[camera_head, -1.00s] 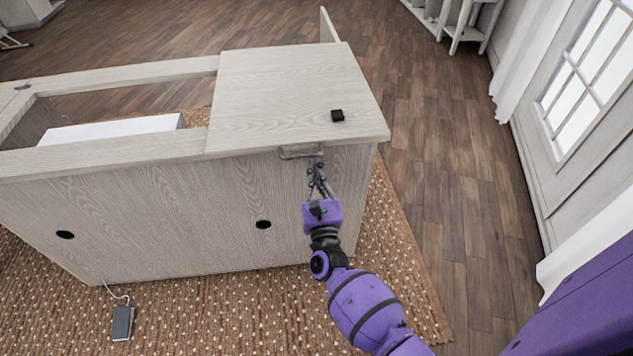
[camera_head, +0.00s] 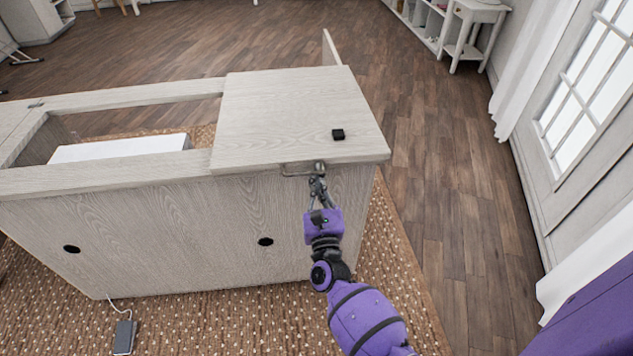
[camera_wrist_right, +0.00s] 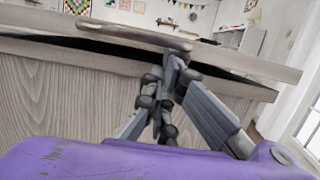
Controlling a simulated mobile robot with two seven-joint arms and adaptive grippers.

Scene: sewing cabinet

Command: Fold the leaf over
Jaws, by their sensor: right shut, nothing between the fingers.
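The leaf (camera_head: 290,105) is a pale wood-grain panel lying on the right part of the cabinet top. A small bar handle (camera_head: 299,170) is at its front edge; the bar also shows in the wrist view (camera_wrist_right: 110,33). My right gripper (camera_head: 319,170) is in front of the cabinet with its fingertips at the right end of the handle. In the wrist view its fingers (camera_wrist_right: 176,54) are closed together, empty, close under the bar; contact is unclear. A dark gap shows below the leaf's edge there. My left gripper is not in view.
The cabinet top (camera_head: 100,178) has an open well on the left with a white object (camera_head: 120,148) inside. A corded grey pedal (camera_head: 125,337) lies on the rug. Floor is clear right of the cabinet.

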